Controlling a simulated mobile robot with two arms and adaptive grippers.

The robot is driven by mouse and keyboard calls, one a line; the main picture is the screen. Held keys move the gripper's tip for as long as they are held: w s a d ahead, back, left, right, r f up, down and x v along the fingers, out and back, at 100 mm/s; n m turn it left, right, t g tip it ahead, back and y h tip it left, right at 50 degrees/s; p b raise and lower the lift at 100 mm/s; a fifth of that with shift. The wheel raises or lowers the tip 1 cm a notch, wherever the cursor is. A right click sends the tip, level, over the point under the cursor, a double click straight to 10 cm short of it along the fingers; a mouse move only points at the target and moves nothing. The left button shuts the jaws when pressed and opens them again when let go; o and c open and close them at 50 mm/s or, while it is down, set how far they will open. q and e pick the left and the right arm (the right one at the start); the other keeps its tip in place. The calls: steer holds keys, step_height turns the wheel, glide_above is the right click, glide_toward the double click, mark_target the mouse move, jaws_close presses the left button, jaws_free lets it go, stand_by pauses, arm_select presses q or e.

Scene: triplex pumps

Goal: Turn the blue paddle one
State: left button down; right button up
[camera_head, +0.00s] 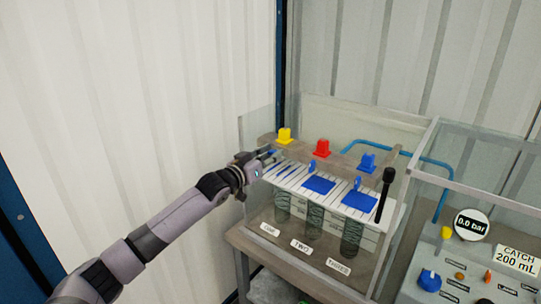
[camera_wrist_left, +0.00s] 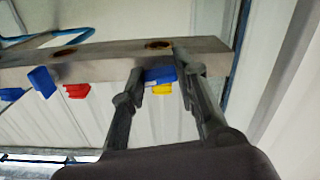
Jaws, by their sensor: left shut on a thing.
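In the head view my left gripper (camera_head: 270,157) reaches in from the left to the pump block's left end, above the label ONE (camera_head: 270,230). In the wrist view my left gripper (camera_wrist_left: 162,75) is shut on a blue paddle (camera_wrist_left: 160,74) under the grey bar (camera_wrist_left: 110,62). The fingers hold it from both sides, and a yellow cap (camera_wrist_left: 162,88) shows behind it. The gripper hides most of this paddle in the head view. Another blue paddle (camera_head: 357,183) stands further right on the block. My right gripper is not in view.
Yellow (camera_head: 285,136), red (camera_head: 322,149) and blue (camera_head: 367,163) caps line the back. A black-knobbed lever (camera_head: 388,176) stands at the right. Clear panels surround the pump. A control panel (camera_head: 465,285) and a gauge (camera_head: 471,224) reading 0.0 bar are at the right.

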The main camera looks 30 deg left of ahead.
arm_select(q)
steer(key=shift+f+m, duration=0.1)
steer(key=shift+m, duration=0.8)
steer(key=c, duration=1.2)
jaws_free()
steer(key=shift+c, duration=0.2)
steer(key=shift+s, duration=0.1)
steer(key=s+a, duration=0.1)
steer(key=s, duration=1)
steer(key=shift+s, duration=0.4)
